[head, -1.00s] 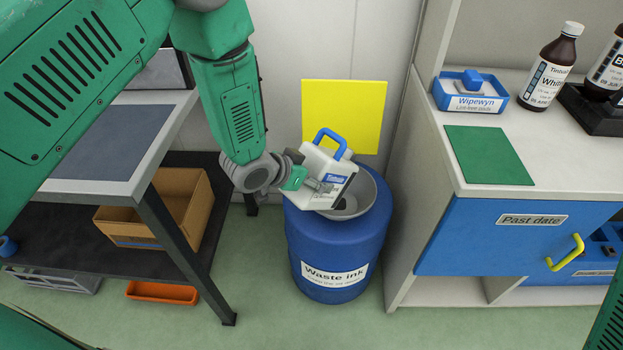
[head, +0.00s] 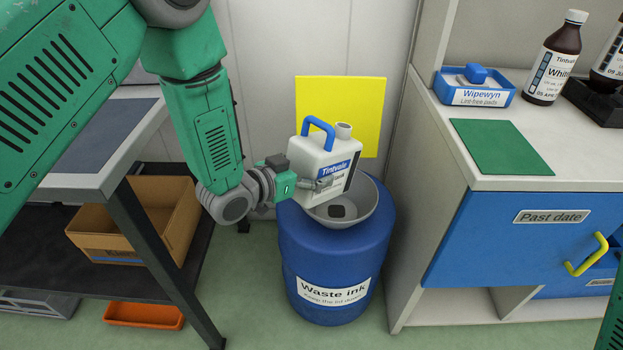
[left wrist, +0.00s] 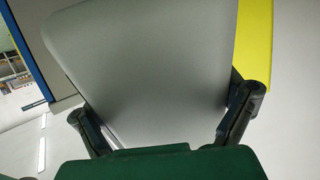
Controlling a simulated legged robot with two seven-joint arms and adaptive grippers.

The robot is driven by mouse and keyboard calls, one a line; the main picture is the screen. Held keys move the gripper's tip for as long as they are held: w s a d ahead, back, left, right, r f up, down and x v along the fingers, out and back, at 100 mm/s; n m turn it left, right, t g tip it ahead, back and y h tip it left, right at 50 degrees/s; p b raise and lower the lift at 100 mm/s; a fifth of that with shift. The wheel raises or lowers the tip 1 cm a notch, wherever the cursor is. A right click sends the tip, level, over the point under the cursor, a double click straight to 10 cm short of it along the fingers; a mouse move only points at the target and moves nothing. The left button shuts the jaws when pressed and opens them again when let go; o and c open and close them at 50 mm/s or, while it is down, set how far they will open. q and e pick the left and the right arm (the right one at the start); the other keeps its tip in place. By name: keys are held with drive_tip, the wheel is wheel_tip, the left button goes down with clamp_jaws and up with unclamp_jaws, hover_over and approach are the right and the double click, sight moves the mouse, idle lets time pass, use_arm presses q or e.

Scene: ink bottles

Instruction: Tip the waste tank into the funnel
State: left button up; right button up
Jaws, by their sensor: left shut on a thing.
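The waste tank (head: 320,160) is a white jug with a blue handle, an open spout at its upper right and a blue label. My left gripper (head: 318,184) is shut on it and holds it nearly upright, above the left and back part of the funnel. The tank's pale side fills the left wrist view (left wrist: 150,65) between the two fingers. The grey funnel (head: 363,209) sits on top of the blue waste ink drum (head: 335,268), with a dark spot at its middle. Whether the tank touches the funnel rim is unclear. My right gripper is out of view.
A yellow panel (head: 368,105) is on the wall behind the drum. A white cabinet (head: 412,235) with a blue drawer stands close on the right. A shelf unit (head: 135,220) with a cardboard box (head: 165,225) stands on the left.

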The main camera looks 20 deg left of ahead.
use_arm(q)
drive_tip(key=shift+w+f+t+b, duration=0.2)
drive_tip(key=shift+t+b, duration=0.1)
drive_tip(key=shift+b, duration=0.45)
drive_tip(key=shift+h+b, duration=0.3)
drive_tip(key=shift+b, duration=0.1)
drive_tip(key=shift+w+d+r+t+h+b, duration=0.4)
drive_tip(key=shift+w+d+r+t+b, duration=0.15)
drive_tip(key=shift+r+t+b, duration=0.3)
drive_tip(key=shift+r+t, duration=0.15)
drive_tip(key=shift+t, duration=0.1)
drive_tip(key=shift+w+a, duration=0.1)
drive_tip(key=shift+r, duration=0.1)
